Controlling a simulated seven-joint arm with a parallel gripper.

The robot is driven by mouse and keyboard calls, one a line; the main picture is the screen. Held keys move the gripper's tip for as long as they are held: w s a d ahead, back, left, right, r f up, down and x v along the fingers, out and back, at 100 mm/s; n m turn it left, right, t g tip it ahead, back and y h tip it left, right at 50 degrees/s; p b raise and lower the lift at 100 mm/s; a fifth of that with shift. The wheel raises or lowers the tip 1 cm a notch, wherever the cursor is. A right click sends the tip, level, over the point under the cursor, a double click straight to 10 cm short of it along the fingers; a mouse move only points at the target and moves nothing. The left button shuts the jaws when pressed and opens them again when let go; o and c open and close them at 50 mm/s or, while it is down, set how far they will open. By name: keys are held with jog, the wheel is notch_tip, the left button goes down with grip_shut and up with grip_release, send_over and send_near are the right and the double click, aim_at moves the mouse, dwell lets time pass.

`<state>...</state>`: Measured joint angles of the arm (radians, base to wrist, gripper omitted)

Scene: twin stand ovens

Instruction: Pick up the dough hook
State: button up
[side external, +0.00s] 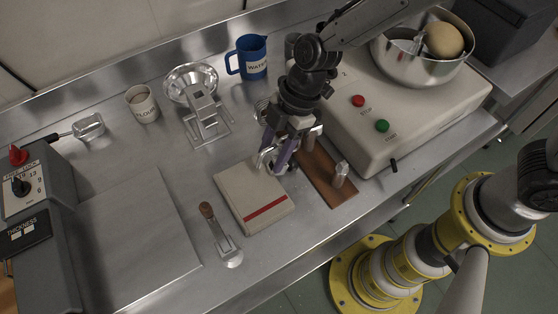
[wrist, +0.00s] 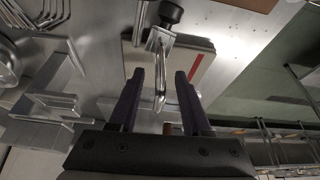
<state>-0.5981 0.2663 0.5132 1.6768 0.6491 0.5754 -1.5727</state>
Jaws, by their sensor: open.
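My gripper (side external: 273,156) is open, low over the far edge of the closed beige book (side external: 250,201) with a red stripe. In the wrist view my two dark fingers (wrist: 159,90) stand apart. A shiny curved metal piece with a black knob-like end, which looks like the dough hook (wrist: 160,60), extends between them, with a gap on each side. It shows partly in the side view as bright metal (side external: 265,158) by the fingertips, mostly hidden by my gripper. The book shows behind it in the wrist view (wrist: 135,58). I cannot tell whether the hook touches the book.
A brown wooden board (side external: 322,176) with upright pegs lies close right of my gripper. A mixer base (side external: 375,125) with a steel bowl (side external: 425,67) stands behind it. The left counter is clearer.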

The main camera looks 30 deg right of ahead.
jog(key=shift+a+f, duration=0.25)
jog(key=shift+f, duration=0.3)
grip_shut()
dwell(1.0)
